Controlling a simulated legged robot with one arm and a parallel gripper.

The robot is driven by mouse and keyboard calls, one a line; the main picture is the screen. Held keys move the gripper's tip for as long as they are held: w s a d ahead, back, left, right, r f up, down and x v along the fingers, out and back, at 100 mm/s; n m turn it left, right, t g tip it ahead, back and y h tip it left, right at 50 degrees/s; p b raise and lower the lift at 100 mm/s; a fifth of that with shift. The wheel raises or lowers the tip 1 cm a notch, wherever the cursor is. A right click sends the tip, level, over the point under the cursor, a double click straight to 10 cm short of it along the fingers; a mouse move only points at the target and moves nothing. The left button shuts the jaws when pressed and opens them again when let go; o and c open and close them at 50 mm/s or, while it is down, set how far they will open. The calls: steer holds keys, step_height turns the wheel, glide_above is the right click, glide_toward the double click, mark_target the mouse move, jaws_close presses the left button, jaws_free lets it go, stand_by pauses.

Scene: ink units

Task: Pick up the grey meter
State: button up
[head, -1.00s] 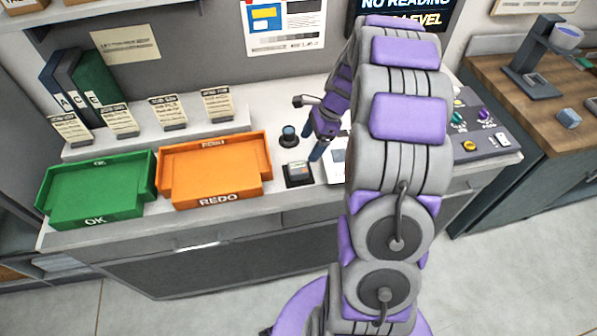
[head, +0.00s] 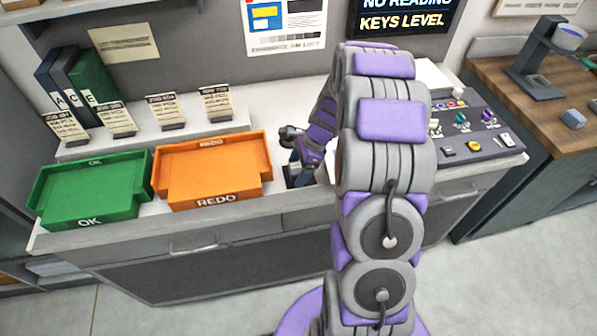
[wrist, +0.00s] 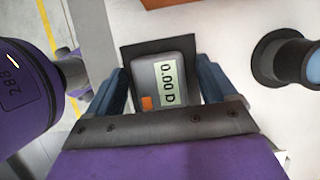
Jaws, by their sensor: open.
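The grey meter (wrist: 181,72) shows in the wrist view, with a pale display reading "0.00 D" and an orange button. It sits on a dark square pad (wrist: 132,54) on the light counter. My gripper (wrist: 165,85) is open, with one blue-grey finger on each side of the meter. I cannot tell whether the fingers touch it. In the head view my gripper (head: 306,174) is low over the counter just right of the orange tray, and it mostly hides the meter.
The orange REDO tray (head: 215,200) is close left of my gripper, and the green OK tray (head: 88,222) is farther left. A dark round holder with a blue top (wrist: 285,60) stands near the meter in the wrist view. A button console (head: 475,148) is at the right.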

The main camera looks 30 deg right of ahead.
steer(key=shift+c, duration=0.3)
steer(key=shift+d, duration=0.1)
steer(key=c, duration=1)
steer(key=shift+c, duration=0.2)
